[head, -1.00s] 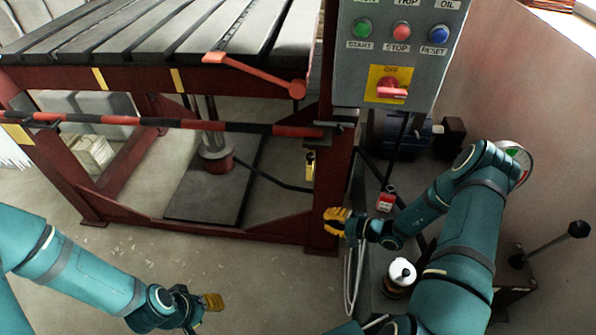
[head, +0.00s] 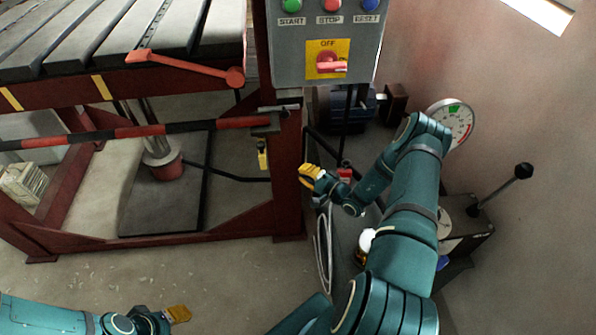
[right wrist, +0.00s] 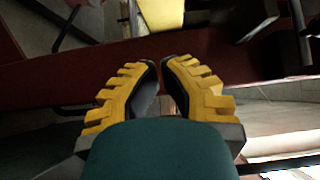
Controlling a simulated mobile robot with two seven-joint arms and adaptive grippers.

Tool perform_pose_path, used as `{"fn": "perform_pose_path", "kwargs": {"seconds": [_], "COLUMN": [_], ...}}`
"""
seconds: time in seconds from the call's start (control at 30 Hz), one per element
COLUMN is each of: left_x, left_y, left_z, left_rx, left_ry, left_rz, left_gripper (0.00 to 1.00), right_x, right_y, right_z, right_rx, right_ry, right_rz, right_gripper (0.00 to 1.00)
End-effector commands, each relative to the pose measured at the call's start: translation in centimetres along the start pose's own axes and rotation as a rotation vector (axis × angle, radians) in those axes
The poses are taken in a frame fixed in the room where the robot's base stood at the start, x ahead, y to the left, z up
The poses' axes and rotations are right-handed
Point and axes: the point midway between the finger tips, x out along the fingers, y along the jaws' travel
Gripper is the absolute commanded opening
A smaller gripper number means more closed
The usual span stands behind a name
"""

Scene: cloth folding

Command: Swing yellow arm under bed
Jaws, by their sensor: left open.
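The machine's bed (head: 130,45) is a grey slatted top on a dark red frame. A small yellow arm (head: 262,157) with black at its top hangs below the bed edge, beside the right front post. My right gripper (head: 310,174), with yellow fingers, is just right of that post and apart from the yellow arm. In the right wrist view its fingertips (right wrist: 160,66) nearly meet, with nothing between them. A yellow surface (right wrist: 162,15) shows beyond them; I cannot tell whether it is the arm. My left gripper (head: 178,314) is open and empty, low at the bottom edge.
A grey control box (head: 290,55) with buttons and a red switch stands above my right gripper. A red-and-black striped bar (head: 150,130) crosses the bed's front. A round gauge (head: 458,122) and a black-knobbed lever (head: 523,170) stand right. The floor at front left (head: 75,275) is clear.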

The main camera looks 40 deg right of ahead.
Motion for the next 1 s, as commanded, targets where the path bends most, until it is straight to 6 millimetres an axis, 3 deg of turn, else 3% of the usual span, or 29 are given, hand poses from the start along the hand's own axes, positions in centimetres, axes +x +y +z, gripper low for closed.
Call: {"fn": "perform_pose_path", "kwargs": {"seconds": [0.4, 0.7, 1.0], "left_x": [1.4, 1.7, 1.7], "left_y": [-0.5, -0.6, -0.6], "left_z": [-0.2, -0.2, -0.2], "left_rx": [0.001, 0.001, 0.001], "left_ry": [0.007, 0.009, 0.009], "left_rz": [0.0, -0.001, -0.001], "left_gripper": [0.47, 0.47, 0.47], "right_x": [8.2, 10.5, 10.8], "right_y": [0.1, 0.1, 0.0], "right_z": [0.1, 2.6, 2.9], "right_rx": [-0.001, 0.002, 0.001], "right_ry": [-0.003, -0.002, -0.001], "right_rz": [-0.001, 0.001, 0.001], "right_gripper": [0.0, 0.0, 0.0]}}
